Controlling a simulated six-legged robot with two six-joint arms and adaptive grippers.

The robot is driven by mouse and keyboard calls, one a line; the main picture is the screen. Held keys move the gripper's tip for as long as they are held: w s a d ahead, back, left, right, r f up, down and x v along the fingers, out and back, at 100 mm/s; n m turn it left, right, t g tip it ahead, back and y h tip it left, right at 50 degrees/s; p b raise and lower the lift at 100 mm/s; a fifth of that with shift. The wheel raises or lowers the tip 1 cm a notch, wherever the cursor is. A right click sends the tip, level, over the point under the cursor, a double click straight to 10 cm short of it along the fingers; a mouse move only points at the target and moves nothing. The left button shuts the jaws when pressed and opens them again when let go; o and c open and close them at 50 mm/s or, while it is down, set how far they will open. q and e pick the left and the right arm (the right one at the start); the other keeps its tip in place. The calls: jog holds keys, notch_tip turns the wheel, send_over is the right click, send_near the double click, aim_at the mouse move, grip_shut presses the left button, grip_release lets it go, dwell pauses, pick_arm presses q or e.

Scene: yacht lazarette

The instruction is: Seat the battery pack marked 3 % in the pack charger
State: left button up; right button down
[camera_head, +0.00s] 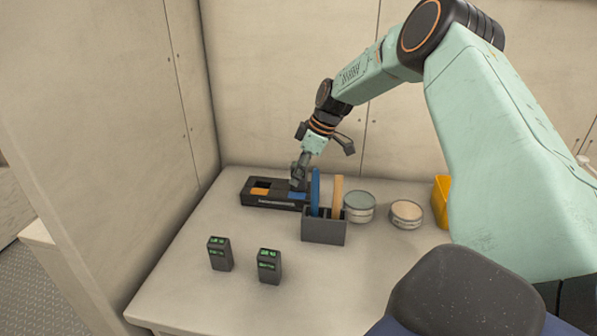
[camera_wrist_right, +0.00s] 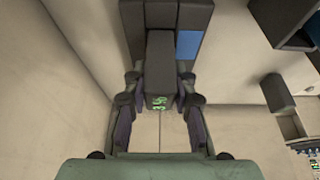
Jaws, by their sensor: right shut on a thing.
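The pack charger (camera_head: 262,202) is a long dark block at the back of the white table, with an orange patch and a blue patch on top. My right gripper (camera_head: 299,176) is over its right part, pointing down. In the wrist view the right gripper (camera_wrist_right: 161,80) is shut on a dark battery pack (camera_wrist_right: 160,55) with a green display, close to the charger (camera_wrist_right: 178,12). I cannot tell whether the pack is in a bay or above it. Two more packs (camera_head: 219,254) (camera_head: 269,266) stand upright at the front, green displays lit. Their markings are too small to read. My left gripper is out of view.
Two round tins (camera_head: 359,206) (camera_head: 406,214) and a yellow container (camera_head: 441,201) are farther right.

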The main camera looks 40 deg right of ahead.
jog(key=shift+f+b, duration=0.75)
jog(key=shift+f, duration=0.25)
jog(key=c, duration=1)
grip_release()
jog(key=v, duration=1.2)
